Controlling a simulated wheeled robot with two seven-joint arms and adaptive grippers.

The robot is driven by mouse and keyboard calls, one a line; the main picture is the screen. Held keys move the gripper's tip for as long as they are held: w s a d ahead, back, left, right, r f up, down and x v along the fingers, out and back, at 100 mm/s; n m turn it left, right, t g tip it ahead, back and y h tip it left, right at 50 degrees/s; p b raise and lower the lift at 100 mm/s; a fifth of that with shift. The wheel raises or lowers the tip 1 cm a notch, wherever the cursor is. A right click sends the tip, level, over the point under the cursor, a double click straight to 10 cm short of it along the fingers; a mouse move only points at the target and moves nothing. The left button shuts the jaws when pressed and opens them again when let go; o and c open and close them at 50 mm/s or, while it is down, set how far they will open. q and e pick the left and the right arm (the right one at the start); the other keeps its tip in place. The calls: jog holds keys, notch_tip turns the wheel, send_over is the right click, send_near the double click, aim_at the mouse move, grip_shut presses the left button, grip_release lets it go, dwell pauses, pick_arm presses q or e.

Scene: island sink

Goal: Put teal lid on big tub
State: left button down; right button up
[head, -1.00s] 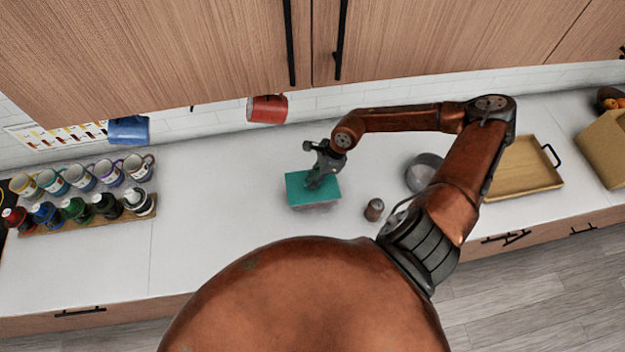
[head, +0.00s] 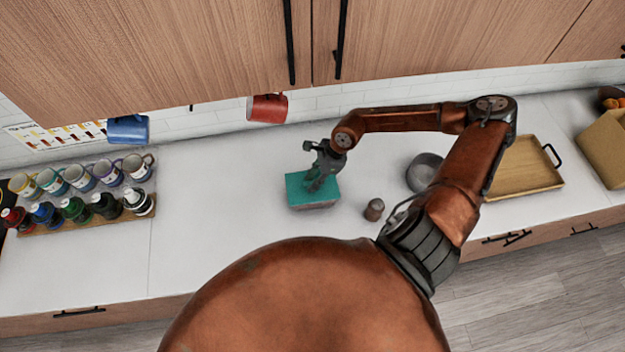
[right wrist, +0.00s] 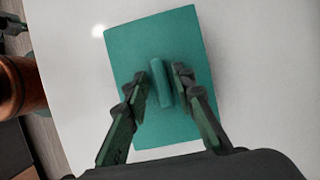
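The teal lid (head: 298,188) lies flat on top of a pale, see-through tub (head: 316,206) on the white counter, and it covers the tub's top. In the right wrist view the lid (right wrist: 130,50) fills the middle, with a raised teal handle bar (right wrist: 161,84) at its centre. My right gripper (head: 314,184) is over the lid. Its fingers (right wrist: 161,88) stand on either side of the handle, and a narrow gap seems to show beside the bar, so the fingers look apart. The tub is mostly hidden under the lid. My left gripper is not in view.
A small brown-topped shaker (head: 374,210) and a metal bowl (head: 423,172) stand to the right, near my arm. A wooden tray (head: 525,166) lies further right. Mugs and bottles (head: 85,190) stand at the left. The counter left of the lid is clear.

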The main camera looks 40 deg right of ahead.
jog(key=shift+o, duration=0.7)
jog(key=v, duration=0.6)
jog(key=shift+s+d+r, duration=0.1)
jog(key=shift+d+r, duration=0.05)
jog(key=shift+d, duration=0.1)
jog(key=shift+d+r, duration=0.1)
jog(key=shift+r, duration=0.4)
